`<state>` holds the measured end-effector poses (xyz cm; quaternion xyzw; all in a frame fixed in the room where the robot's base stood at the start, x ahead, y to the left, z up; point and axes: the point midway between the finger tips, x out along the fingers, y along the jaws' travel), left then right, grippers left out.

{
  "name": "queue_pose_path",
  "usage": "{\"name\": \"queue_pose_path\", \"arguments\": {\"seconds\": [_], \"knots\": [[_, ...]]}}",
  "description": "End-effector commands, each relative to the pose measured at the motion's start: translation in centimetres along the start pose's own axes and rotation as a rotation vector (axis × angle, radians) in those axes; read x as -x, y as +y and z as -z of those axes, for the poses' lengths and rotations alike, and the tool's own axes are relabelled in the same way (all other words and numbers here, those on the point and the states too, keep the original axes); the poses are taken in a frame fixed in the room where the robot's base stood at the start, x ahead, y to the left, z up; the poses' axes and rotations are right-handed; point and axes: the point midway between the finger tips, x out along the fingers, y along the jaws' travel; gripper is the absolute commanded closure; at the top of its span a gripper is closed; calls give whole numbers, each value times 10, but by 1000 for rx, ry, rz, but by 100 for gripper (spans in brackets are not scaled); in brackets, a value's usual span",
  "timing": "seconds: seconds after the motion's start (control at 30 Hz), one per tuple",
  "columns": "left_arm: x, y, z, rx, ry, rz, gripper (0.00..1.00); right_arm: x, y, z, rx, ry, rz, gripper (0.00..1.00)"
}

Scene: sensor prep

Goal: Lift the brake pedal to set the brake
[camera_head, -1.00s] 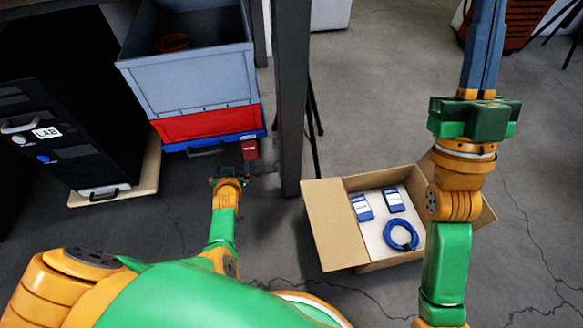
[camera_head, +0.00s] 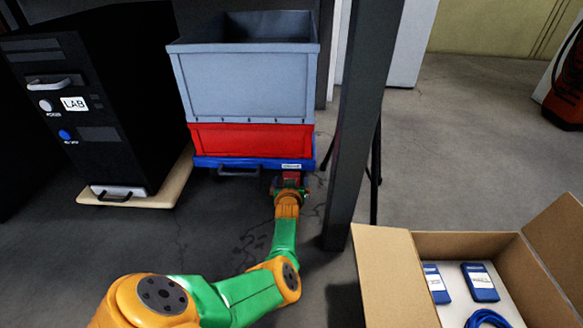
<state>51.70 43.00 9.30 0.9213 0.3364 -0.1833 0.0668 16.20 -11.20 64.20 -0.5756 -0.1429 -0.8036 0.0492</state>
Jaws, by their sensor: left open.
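The blue dolly (camera_head: 210,161) carries a red crate (camera_head: 250,140) with a grey crate (camera_head: 245,85) on top. A small red brake pedal (camera_head: 291,175) shows at the dolly's front right corner, mostly hidden by my gripper. My left gripper (camera_head: 289,183) is open right at the pedal, its arm reaching up from the bottom of the view. I cannot tell whether the fingers touch the pedal or are around it. My right gripper is out of view.
A dark post (camera_head: 362,120) stands close to the right of my left gripper. A black LAB cabinet (camera_head: 110,130) on a wooden board (camera_head: 172,188) is at left. An open cardboard box (camera_head: 395,275) with blue items is at lower right.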

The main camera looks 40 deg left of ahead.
Motion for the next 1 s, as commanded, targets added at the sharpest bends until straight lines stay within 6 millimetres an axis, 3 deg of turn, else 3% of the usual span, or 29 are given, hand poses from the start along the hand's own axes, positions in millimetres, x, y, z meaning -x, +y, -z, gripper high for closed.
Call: {"name": "queue_pose_path", "arguments": {"seconds": [0.07, 0.43, 0.67, 0.8, 1.0], "knots": [[0, 0, 1, 0, 0, 0, 0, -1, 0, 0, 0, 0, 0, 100], [1, 0, 0, 0, 0, 0, 100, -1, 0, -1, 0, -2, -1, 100], [2, 0, 6, 0, -31, 0, 100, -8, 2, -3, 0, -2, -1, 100], [6, 0, 16, 1, -205, -1, 100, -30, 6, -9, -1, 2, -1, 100], [7, 0, 14, 0, -404, -1, 100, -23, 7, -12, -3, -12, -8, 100]]}}
